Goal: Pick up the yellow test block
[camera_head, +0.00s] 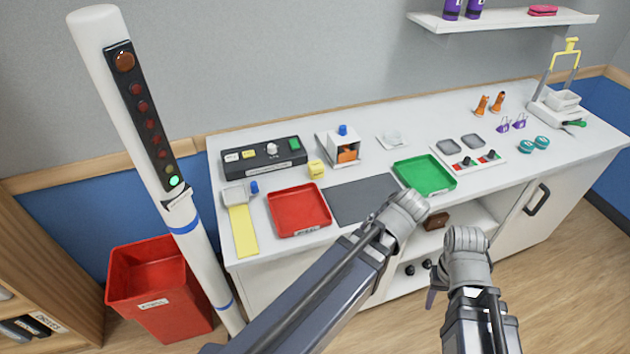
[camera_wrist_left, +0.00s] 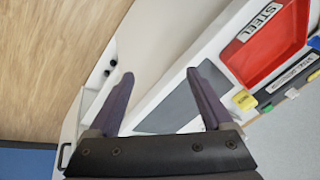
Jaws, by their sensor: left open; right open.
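The yellow test block (camera_head: 316,169) is a small cube on the white counter, between the black control panel and the grey mat. It also shows in the left wrist view (camera_wrist_left: 243,100), to the right of the right-hand finger and apart from it. My left gripper (camera_wrist_left: 158,75) is open and empty, its two dark fingers pointing toward the counter's front edge and grey mat; in the head view my left wrist hides it. My right gripper (camera_head: 432,292) shows only in part below my right wrist, in front of the counter; it is open, and I see nothing held.
A red tray (camera_head: 298,211), grey mat (camera_head: 362,200) and green tray (camera_head: 425,176) lie along the counter's front. Behind the block stand the control panel (camera_head: 264,158) and a white box-like device (camera_head: 340,147). A white post (camera_head: 140,130) and red bin (camera_head: 160,295) stand left.

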